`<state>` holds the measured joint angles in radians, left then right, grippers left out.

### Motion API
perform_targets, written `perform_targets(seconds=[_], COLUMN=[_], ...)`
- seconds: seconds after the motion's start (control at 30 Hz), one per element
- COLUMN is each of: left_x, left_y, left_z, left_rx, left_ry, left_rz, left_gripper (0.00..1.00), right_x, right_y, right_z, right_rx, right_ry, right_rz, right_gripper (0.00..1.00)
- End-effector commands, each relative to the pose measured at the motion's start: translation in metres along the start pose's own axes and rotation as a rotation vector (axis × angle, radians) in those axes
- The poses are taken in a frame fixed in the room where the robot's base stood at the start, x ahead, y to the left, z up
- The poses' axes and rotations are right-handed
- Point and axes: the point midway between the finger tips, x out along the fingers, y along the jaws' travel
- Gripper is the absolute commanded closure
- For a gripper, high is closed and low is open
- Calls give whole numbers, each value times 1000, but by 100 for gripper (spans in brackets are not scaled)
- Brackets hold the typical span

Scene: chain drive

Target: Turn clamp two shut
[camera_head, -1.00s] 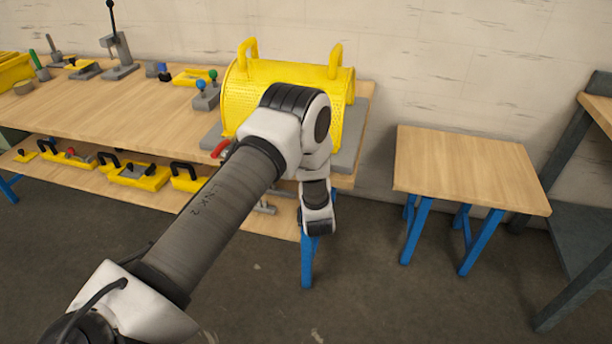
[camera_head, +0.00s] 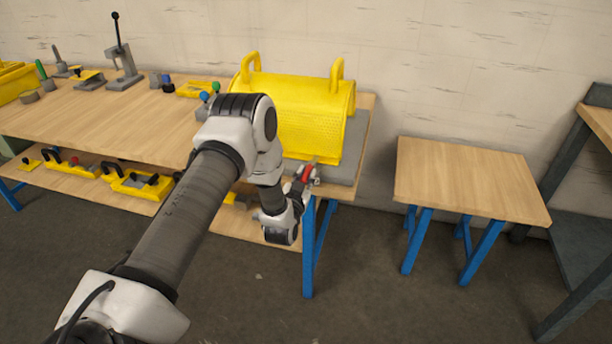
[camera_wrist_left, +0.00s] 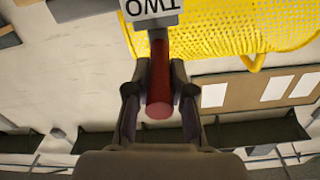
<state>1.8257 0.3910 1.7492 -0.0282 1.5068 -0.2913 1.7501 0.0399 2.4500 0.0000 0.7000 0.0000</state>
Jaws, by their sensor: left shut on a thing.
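Clamp two shows in the left wrist view as a red handle (camera_wrist_left: 159,80) below an upside-down plate marked TWO (camera_wrist_left: 151,8). The dark fingers of my left gripper (camera_wrist_left: 160,88) stand on both sides of the handle and are shut on it. In the head view a red handle (camera_head: 306,173) shows at the front right of the yellow perforated guard (camera_head: 300,110), just beyond my left wrist. The fingers are hard to make out there. The clamp's base is hidden. My right gripper is not in view.
The guard stands on a grey plate (camera_head: 346,165) at the right end of the wooden workbench (camera_head: 110,115). A lower shelf holds yellow tools with black handles (camera_head: 135,182). A small table (camera_head: 465,175) stands apart at the right, its top bare.

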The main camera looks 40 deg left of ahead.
Motion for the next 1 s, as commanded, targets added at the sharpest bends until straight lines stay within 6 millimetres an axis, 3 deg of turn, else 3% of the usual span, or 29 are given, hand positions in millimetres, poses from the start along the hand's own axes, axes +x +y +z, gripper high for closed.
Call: perform_targets(seconds=[0.07,0.1,0.17,0.57,1.0], left_x=[2,2,2,-8,-106], left_y=[-2,-2,-2,-1,-1], left_z=[-4,-4,-4,-1,0], left_rx=[-1,-1,-1,-1,-1], left_ry=[10,11,11,3,2], left_rz=[-7,-7,-7,-3,-5], left_gripper=[100,71,53,53,53], right_x=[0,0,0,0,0], right_y=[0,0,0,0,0], right_z=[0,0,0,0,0], right_rx=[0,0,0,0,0], right_ry=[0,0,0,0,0], right_rz=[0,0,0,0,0], right_gripper=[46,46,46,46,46])
